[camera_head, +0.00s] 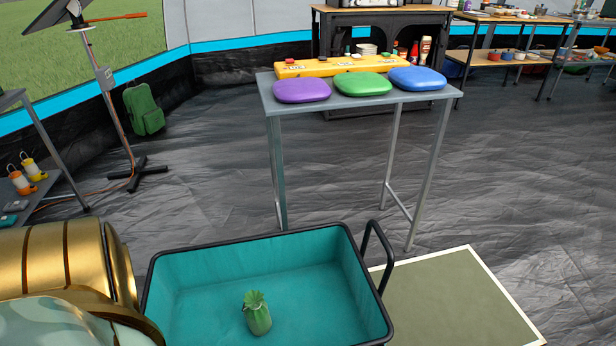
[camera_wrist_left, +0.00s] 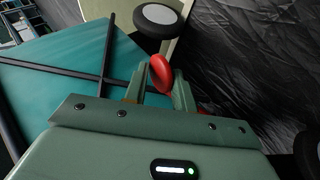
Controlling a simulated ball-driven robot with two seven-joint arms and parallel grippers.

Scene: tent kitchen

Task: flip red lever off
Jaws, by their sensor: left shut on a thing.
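In the left wrist view my left gripper (camera_wrist_left: 158,80) is shut on a smooth, rounded red piece (camera_wrist_left: 162,72) between its two fingers. I cannot tell whether this piece is the red lever. In the head view a long orange-red bar (camera_head: 120,17) sticks out from the top of a post at the upper left. A yellow box (camera_head: 340,67) with small red and dark parts on top lies at the back of the grey table. My left gripper is outside the head view; my right gripper shows in neither view.
Purple (camera_head: 302,91), green (camera_head: 363,84) and blue (camera_head: 417,78) pads lie on the grey table (camera_head: 340,104). A green mat (camera_head: 450,300) lies at the right. Dark floor is clear between.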

